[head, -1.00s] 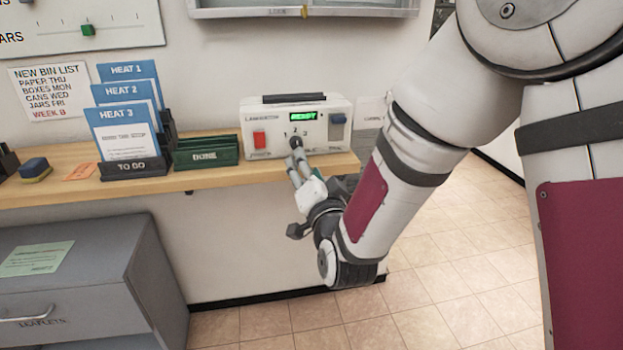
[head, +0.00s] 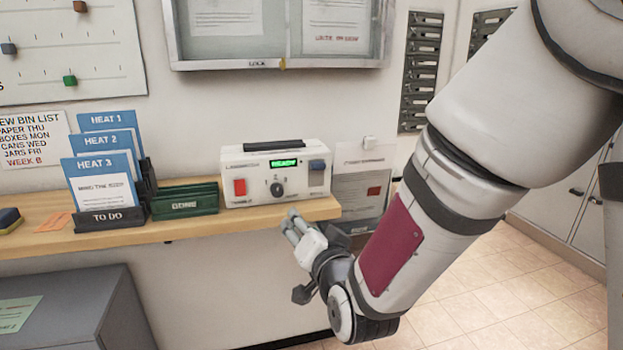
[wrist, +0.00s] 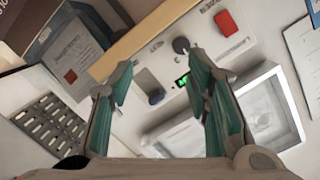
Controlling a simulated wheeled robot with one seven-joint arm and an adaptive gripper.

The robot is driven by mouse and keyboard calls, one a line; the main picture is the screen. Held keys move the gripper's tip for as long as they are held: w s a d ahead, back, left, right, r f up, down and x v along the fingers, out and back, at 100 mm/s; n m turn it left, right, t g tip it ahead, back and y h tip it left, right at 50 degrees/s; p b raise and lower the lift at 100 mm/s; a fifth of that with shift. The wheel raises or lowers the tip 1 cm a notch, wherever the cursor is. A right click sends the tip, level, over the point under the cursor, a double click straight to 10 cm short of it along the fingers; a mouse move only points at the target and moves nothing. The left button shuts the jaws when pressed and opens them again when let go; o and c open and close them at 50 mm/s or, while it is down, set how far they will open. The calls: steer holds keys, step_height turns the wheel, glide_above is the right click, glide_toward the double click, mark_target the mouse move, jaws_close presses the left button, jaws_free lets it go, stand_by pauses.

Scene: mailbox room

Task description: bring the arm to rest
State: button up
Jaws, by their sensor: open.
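My gripper (head: 292,226) is open and empty, just in front of the shelf's right end and below the white laminator-like machine (head: 258,188). In the wrist view its two teal-padded fingers (wrist: 160,85) stand apart with nothing between them. The machine sits on the shelf with a lit green READY display, a red switch on the left, a dark knob (head: 277,189) in the middle and a blue-grey switch on the right. The knob also shows in the wrist view (wrist: 181,45), clear of the fingers. My arm reaches in from the right.
The wooden shelf (head: 120,238) holds a green DONE tray (head: 184,202) and a TO DO rack with blue HEAT cards (head: 100,168). A grey cabinet (head: 80,310) stands below left. A noticeboard (head: 275,64) hangs above. Tiled floor (head: 500,290) is open at right.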

steer(key=s+d+n+g+h, duration=0.35)
steer(key=s+d+g, duration=0.45)
steer(key=s+d, duration=0.45)
steer(key=s+d+r+g+h, duration=0.1)
steer(key=s+d+g, duration=0.35)
steer(key=s, duration=0.85)
steer(key=s+d+g+h, duration=0.1)
steer(key=s+d+g, duration=0.3)
steer(key=s, duration=0.8)
step_height(320, 180, up, 23)
steer(key=t+p, duration=0.5)
steer(key=p, duration=1.6)
steer(key=shift+d+r, duration=0.15)
steer(key=shift+d, duration=0.15)
